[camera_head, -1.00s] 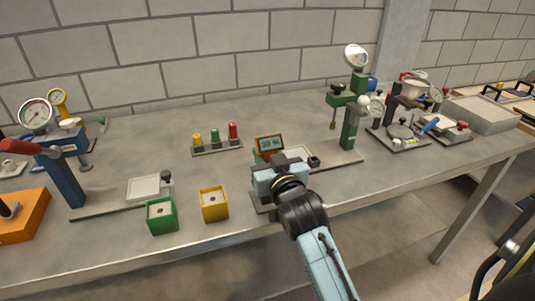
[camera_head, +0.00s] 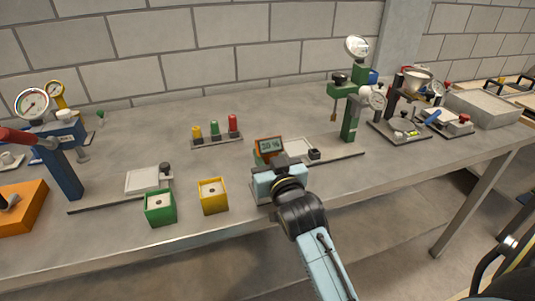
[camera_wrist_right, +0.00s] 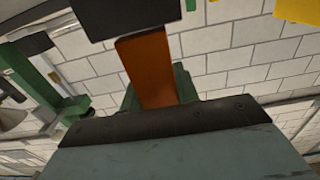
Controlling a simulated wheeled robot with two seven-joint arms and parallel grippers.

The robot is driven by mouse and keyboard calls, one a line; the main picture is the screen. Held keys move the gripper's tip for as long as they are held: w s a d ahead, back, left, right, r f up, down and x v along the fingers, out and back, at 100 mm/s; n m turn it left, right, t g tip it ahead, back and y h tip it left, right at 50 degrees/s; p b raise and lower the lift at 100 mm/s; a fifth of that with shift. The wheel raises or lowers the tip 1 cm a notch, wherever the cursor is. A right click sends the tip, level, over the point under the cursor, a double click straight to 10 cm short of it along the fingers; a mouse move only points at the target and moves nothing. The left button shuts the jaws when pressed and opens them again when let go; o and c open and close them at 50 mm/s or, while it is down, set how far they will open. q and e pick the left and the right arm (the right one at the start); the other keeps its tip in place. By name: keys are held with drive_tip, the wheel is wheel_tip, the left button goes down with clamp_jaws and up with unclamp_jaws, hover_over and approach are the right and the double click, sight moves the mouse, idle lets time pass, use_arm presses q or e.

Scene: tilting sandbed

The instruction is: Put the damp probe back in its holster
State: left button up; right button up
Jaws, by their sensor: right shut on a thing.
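The damp probe (camera_head: 269,146) is an orange handheld meter with a dark display that reads about 20 %. My right gripper (camera_head: 278,172) is shut on it at the near side of the bench. In the right wrist view the probe's orange body (camera_wrist_right: 150,72) runs between my dark jaw pads. A green part (camera_wrist_right: 184,84) shows behind it there, likely the holster; a sliver of green also shows beside the probe in the head view. I cannot tell whether the probe is inside it or only in front of it. My left gripper is not in view.
A green press (camera_head: 350,115) stands right of the probe, with a white plate (camera_head: 297,148) on its base. Green (camera_head: 160,206) and yellow (camera_head: 213,196) boxes stand to the left. A rack (camera_head: 216,141) of coloured pegs is behind. The bench's back middle is clear.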

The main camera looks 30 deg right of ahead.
drive_tip(key=shift+f, duration=0.1)
drive_tip(key=o, duration=0.9)
drive_tip(key=shift+o, duration=0.2)
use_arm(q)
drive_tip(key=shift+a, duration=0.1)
use_arm(e)
drive_tip(key=shift+s, duration=0.2)
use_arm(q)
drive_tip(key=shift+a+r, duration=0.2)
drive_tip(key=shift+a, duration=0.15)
use_arm(e)
drive_tip(key=v, duration=1.3)
drive_tip(key=shift+a, duration=0.1)
